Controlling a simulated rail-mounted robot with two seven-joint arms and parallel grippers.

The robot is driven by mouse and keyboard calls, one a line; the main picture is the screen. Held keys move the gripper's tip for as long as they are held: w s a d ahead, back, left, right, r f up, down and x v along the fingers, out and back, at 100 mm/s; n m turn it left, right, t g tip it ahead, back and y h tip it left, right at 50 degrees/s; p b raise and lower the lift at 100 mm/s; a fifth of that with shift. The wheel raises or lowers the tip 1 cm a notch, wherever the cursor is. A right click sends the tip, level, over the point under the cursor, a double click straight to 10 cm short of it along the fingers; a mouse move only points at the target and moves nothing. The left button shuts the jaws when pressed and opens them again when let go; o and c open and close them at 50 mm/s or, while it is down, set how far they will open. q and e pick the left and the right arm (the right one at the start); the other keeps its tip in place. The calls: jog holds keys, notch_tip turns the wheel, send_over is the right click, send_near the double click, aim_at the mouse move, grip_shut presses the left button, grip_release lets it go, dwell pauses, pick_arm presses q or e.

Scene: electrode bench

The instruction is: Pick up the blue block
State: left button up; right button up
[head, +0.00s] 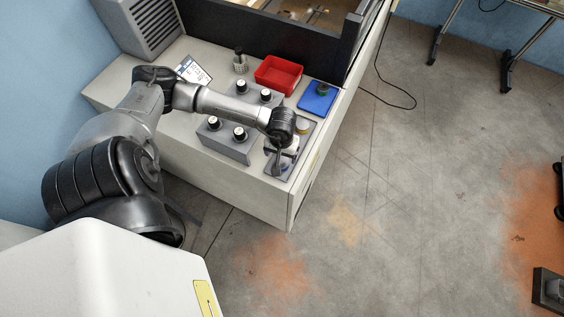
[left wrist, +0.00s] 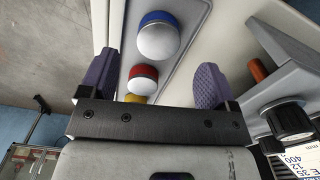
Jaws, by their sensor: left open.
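The blue block shows in the left wrist view as a short round piece with a blue band and pale face (left wrist: 157,40), on a grey tray (left wrist: 190,22). A red-banded piece (left wrist: 143,78) and a yellow one (left wrist: 136,98), mostly hidden, stand in line with it. My left gripper (left wrist: 155,62) is open, with purple finger pads on either side of the row, and holds nothing. In the head view my left gripper (head: 281,158) is over the tray near the bench's front right corner and hides part of the row. My right gripper is not in view.
Grey housings with black-and-white knobs (head: 228,146) stand left of the tray on the bench. A red bin (head: 279,75) and a blue mat (head: 312,104) with a dark round item lie behind. The bench edge is close on the right, with open floor beyond.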

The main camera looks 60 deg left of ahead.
aim_at(282, 162)
pick_arm(q)
jog(key=shift+d+f+p, duration=0.15)
jog(key=shift+f+p, duration=0.35)
jog(key=shift+f, duration=1.95)
jog(key=shift+c, duration=0.5)
jog(key=c, duration=1.2)
